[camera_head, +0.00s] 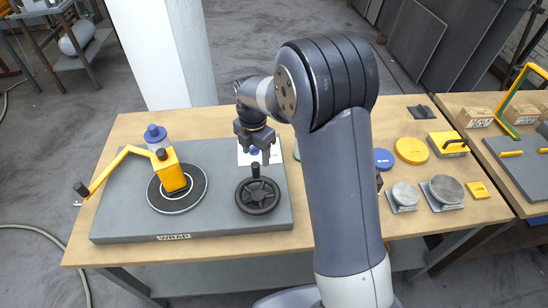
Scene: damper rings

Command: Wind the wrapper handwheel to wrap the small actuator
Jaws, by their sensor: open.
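The wrapper is a grey slab (120,215) marked WRAP on the wooden table. Its black handwheel (258,196) lies flat at the slab's right, with an upright black knob (255,171) on the rim's far side. A black turntable (160,200) with a pale ring is at the left. A yellow block (170,173) stands on it, probably the small actuator; I see no film clearly on it. A yellow arm (122,165) with a black end reaches left beside it. My gripper (260,159) points down, open and empty, just above and behind the knob; contact cannot be told.
A white sheet (243,157) lies behind my gripper. Right of my arm are a yellow disc (411,151), a blue disc (383,159) and grey round parts (405,194). The slab's front is clear.

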